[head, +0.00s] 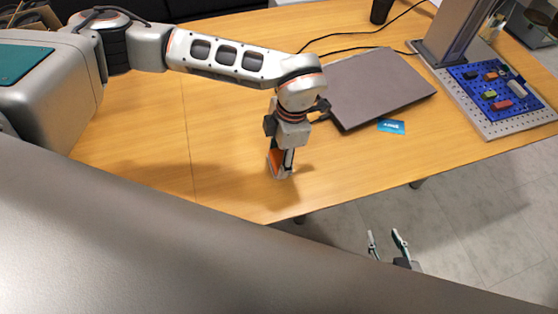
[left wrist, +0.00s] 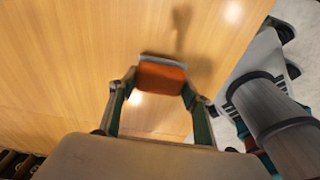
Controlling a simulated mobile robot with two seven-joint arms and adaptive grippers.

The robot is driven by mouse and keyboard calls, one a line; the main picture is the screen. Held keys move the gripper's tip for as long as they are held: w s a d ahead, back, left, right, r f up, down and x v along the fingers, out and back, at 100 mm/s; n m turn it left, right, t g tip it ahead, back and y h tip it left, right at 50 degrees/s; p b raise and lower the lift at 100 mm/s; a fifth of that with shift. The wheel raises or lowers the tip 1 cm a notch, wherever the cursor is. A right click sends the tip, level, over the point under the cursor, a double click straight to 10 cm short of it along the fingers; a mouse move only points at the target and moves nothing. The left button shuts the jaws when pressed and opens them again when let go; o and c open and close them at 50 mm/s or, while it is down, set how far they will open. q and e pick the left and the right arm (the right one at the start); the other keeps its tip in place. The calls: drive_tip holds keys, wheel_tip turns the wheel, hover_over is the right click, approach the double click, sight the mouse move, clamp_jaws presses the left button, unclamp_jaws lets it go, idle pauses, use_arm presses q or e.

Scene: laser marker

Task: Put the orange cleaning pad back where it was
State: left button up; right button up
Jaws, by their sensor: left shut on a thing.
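The orange cleaning pad (head: 276,162) with a pale grey edge is at my left gripper (head: 281,169), over the near part of the wooden table (head: 145,130). In the left wrist view the pad (left wrist: 160,79) spans between the two fingertips, which close on its ends. The head view does not clearly show whether the pad touches the table. My right gripper (head: 388,243) is open and empty, beyond the table's near edge and over the floor.
A closed grey laptop (head: 375,85) lies to the right of my left gripper, with a blue card (head: 391,126) beside it. A machine with a perforated base (head: 490,128) and a blue tray (head: 470,75) of small coloured parts stands at the right. The table's left part is clear.

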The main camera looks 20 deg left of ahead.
use_arm(q)
drive_tip(key=shift+f, duration=1.3)
drive_tip(key=shift+f, duration=0.1)
drive_tip(key=o, duration=1)
drive_tip(key=r, duration=0.4)
drive_tip(key=d+r, duration=0.1)
drive_tip(key=r, duration=0.3)
drive_tip(key=w+r, duration=0.1)
drive_tip(key=r, duration=0.3)
drive_tip(key=shift+d+r, duration=0.1)
drive_tip(key=shift+d, duration=0.15)
drive_tip(key=shift+s, duration=0.1)
